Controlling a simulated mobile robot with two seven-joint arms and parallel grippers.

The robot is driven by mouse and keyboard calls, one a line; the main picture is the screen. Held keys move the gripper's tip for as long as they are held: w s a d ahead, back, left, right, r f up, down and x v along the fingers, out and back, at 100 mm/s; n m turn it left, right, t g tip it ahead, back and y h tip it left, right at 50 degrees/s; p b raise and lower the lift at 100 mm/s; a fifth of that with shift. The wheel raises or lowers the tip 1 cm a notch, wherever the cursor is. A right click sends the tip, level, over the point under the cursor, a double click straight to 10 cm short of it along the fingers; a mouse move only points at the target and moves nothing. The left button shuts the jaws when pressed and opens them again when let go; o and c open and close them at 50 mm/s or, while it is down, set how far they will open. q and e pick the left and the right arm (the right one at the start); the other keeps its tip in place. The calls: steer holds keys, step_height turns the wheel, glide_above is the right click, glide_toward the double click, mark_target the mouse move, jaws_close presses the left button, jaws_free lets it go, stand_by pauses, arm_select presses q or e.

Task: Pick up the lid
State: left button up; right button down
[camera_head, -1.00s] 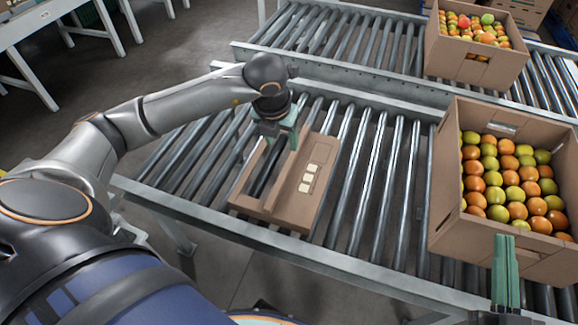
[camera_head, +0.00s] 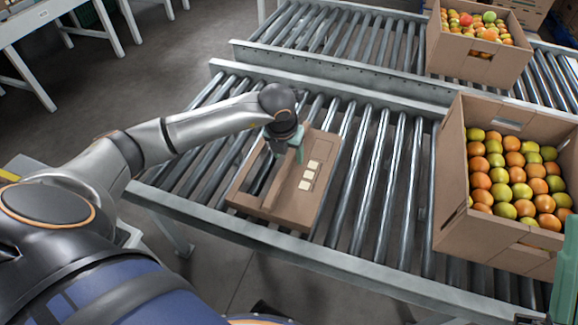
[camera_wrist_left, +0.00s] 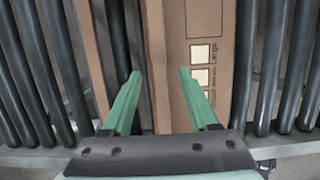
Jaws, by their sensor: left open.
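The lid (camera_head: 288,207) is a brown cardboard piece with pale square labels and a long opening. It lies on the roller conveyor. My left gripper (camera_head: 286,157) is open over the lid's far part. In the left wrist view the open fingers (camera_wrist_left: 160,74) point at the lid (camera_wrist_left: 208,88), one over the opening and the other over the labelled panel. An upright-looking cardboard edge runs between them; I cannot tell if they touch it. My right gripper (camera_head: 565,275) shows only partly at the right edge, and its opening cannot be judged.
A second filled box (camera_head: 468,65) stands on the far conveyor. Bare rollers lie between the lid and the near box.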

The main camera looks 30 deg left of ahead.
arm_select(q)
steer(key=shift+w+f, duration=0.15)
steer(key=shift+f, duration=0.5)
jaws_close()
